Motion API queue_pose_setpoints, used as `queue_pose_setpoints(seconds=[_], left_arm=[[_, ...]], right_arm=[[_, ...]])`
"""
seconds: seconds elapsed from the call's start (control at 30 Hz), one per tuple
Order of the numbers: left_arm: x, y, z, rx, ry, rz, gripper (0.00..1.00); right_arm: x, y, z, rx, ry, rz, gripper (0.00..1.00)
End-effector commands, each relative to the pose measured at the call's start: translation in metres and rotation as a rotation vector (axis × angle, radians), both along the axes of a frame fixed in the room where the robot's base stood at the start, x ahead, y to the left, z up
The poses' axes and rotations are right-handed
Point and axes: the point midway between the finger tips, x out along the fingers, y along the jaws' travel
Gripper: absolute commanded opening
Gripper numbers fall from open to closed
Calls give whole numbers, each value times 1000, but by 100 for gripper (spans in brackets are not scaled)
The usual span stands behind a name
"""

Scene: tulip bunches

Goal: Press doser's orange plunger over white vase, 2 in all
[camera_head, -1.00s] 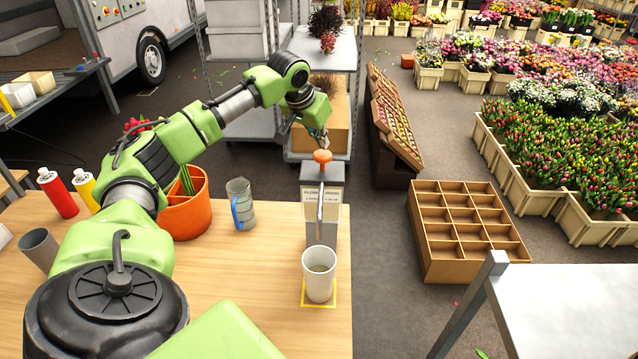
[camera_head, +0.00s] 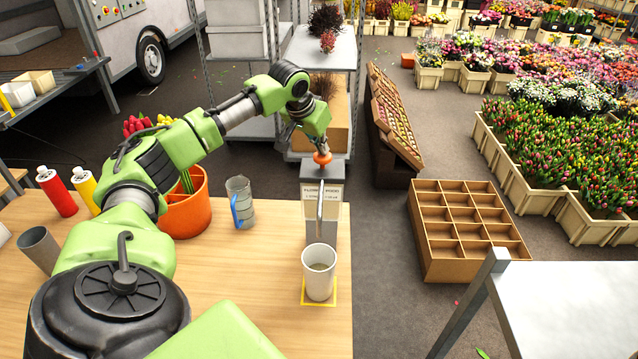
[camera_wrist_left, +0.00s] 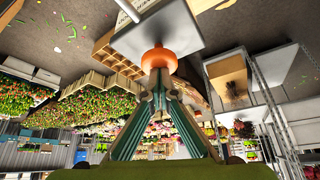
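The grey doser (camera_head: 322,205) stands upright on the wooden table, with a label on its front and a thin spout pipe. Its orange plunger (camera_head: 322,158) sits low, close to the doser's top. My left gripper (camera_head: 322,148) points down onto the plunger, and its fingertips appear to touch it from above. In the left wrist view the fingers (camera_wrist_left: 157,76) meet at the orange plunger (camera_wrist_left: 158,58), shut with nothing seen between them. The white vase (camera_head: 318,282) stands upright below the spout inside a yellow square outline, with something greyish inside. My right gripper is out of view.
On the table (camera_head: 255,290) are a grey jug with a blue handle (camera_head: 240,204), an orange pot of tulips (camera_head: 187,213), red (camera_head: 57,193) and yellow (camera_head: 84,188) bottles and a grey cup (camera_head: 39,248). A wooden compartment crate (camera_head: 432,262) stands right of the table.

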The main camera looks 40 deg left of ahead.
Motion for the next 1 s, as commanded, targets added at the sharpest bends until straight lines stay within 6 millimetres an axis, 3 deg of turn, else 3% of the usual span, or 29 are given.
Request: queue_pose_setpoints(seconds=[0.47, 0.7, 0.77, 1.0], left_arm=[[-1, 0, -16, -1, 5, 0, 0], [-1, -1, 16, -1, 6, 0, 0], [0, -1, 19, -1, 2, 0, 0], [0, -1, 51, -1, 0, 0, 0]], right_arm=[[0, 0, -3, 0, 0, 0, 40], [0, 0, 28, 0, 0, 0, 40], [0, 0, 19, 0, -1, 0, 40], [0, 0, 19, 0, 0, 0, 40]])
